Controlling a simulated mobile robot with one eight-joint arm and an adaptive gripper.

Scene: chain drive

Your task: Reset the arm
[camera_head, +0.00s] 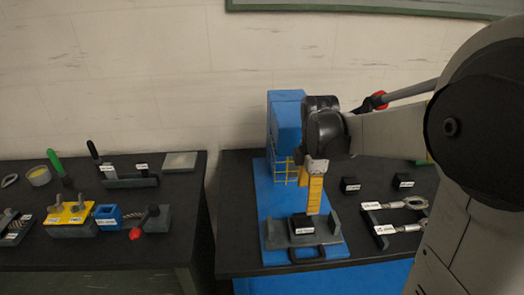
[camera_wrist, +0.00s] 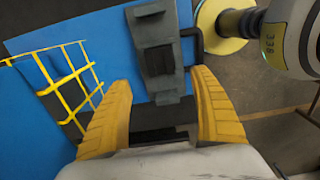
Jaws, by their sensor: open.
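My gripper (camera_head: 314,200) hangs from my arm over the blue station on the right table, with its yellow fingers pointing down. In the wrist view my gripper (camera_wrist: 162,85) has its two yellow fingers wide apart, with nothing between them. Past the fingertips is a grey fixture (camera_wrist: 178,82) with a dark block (camera_wrist: 158,60) on it. In the head view the fixture (camera_head: 276,238) and its labelled black block (camera_head: 301,225) sit just below the fingers. A gap between fingers and block appears to remain.
A blue upright housing (camera_head: 286,125) and a yellow wire guard (camera_wrist: 70,85) stand beside my gripper. Labelled black blocks (camera_head: 350,185) and metal links (camera_head: 395,205) lie to the right. The left table (camera_head: 40,255) holds several tools and fixtures.

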